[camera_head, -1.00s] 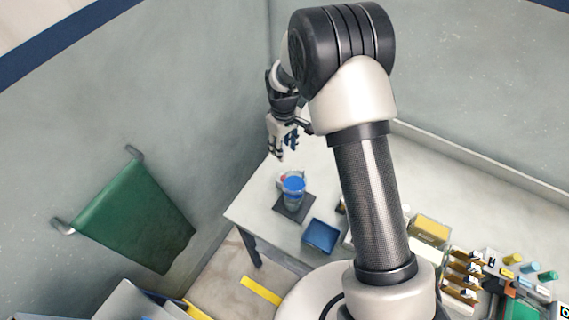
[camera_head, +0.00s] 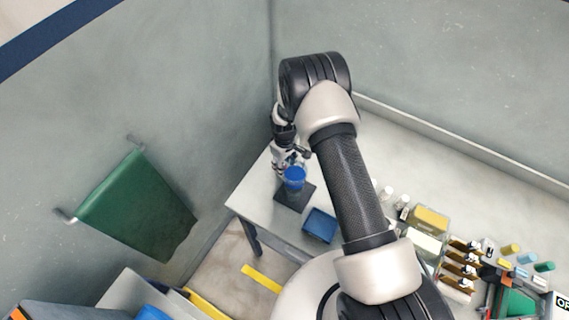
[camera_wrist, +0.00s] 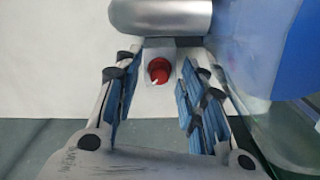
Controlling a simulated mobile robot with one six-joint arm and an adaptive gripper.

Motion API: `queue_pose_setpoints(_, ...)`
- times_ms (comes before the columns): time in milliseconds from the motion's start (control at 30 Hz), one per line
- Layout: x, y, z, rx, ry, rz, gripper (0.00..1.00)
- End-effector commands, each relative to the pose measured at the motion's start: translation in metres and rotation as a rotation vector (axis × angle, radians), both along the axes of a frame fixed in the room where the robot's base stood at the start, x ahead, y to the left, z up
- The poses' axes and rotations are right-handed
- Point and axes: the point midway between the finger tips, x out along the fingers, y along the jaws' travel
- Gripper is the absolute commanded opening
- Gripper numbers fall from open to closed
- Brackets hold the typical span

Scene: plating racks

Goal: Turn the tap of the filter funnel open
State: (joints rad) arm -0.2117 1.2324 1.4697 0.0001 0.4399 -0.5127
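The filter funnel (camera_head: 294,178), with a blue top, stands on a dark square base at the table's left end. In the wrist view its clear and blue body (camera_wrist: 262,60) fills the right side. The tap (camera_wrist: 159,70) shows there as a small red knob with a white mark, on a pale block under a grey metal cylinder. My gripper (camera_wrist: 160,78) is open, with one blue-padded finger on each side of the knob and a gap to each. In the head view my gripper (camera_head: 289,161) is right behind the funnel, which partly hides it; the tap is hidden there.
A blue tray (camera_head: 320,226) lies right of the funnel base (camera_head: 303,200). A yellow-topped box (camera_head: 430,219) and several small items stand farther right on the table. A grey wall rises close behind the funnel. A green cloth (camera_head: 138,207) hangs at left.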

Motion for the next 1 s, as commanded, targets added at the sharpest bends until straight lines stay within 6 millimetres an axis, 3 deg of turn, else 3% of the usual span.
queue_pose_setpoints(267,0.0004,0.0000,-0.0008,0.001,-0.001,0.000,0.37)
queue_pose_setpoints(800,0.0001,0.0000,-0.0006,0.000,0.000,0.000,0.01)
queue_pose_setpoints(1000,0.0001,0.0001,-0.0006,0.000,0.000,0.000,0.00)
